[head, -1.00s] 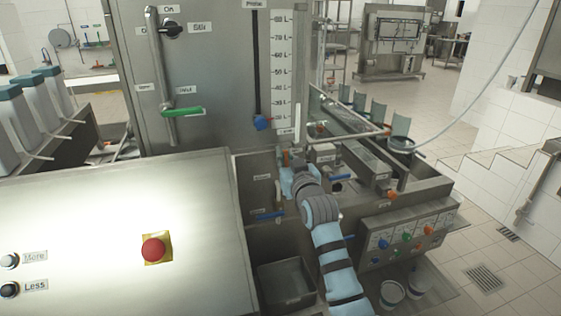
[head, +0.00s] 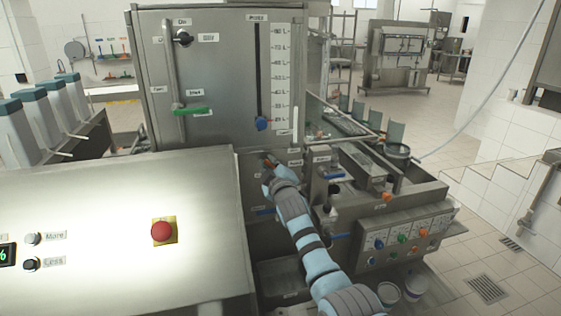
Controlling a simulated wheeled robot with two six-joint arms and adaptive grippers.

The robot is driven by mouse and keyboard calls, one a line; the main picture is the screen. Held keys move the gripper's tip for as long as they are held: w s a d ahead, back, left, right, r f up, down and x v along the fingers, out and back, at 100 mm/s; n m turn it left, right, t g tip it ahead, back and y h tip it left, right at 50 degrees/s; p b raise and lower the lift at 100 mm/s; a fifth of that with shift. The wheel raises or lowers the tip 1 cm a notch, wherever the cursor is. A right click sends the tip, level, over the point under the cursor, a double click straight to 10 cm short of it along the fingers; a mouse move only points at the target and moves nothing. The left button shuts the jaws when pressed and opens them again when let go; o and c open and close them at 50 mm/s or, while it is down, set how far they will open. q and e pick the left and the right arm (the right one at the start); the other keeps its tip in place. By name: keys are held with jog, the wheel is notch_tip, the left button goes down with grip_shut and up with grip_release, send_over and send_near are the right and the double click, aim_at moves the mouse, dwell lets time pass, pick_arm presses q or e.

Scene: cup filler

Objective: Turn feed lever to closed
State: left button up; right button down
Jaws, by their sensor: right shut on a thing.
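My right gripper (head: 269,170) reaches the steel front panel below the tall tank. It is shut on a small lever with an orange-red part (head: 268,159), apparently the feed lever. The fingers cover most of this lever, so its exact angle is hard to tell. Small labels stand left and right of it, too small to read surely. My left gripper is not in view.
A red button (head: 162,231) sits on the bright console at left. A trough with a blue-handled valve (head: 334,176) and a knob panel (head: 405,238) stand at right.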

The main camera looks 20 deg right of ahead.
jog(key=shift+a+f+n+b, duration=0.15)
jog(key=shift+f+n, duration=0.4)
jog(key=shift+n, duration=0.7)
jog(key=shift+a+f+n+b, duration=0.15)
jog(key=shift+f+n, duration=0.45)
jog(key=shift+n, duration=0.6)
jog(key=shift+a+f+n, duration=0.25)
jog(key=shift+f+n, duration=0.3)
jog(key=shift+n, duration=0.7)
jog(key=c, duration=1.6)
grip_release()
jog(key=s, duration=1.2)
jog(key=shift+a, duration=0.4)
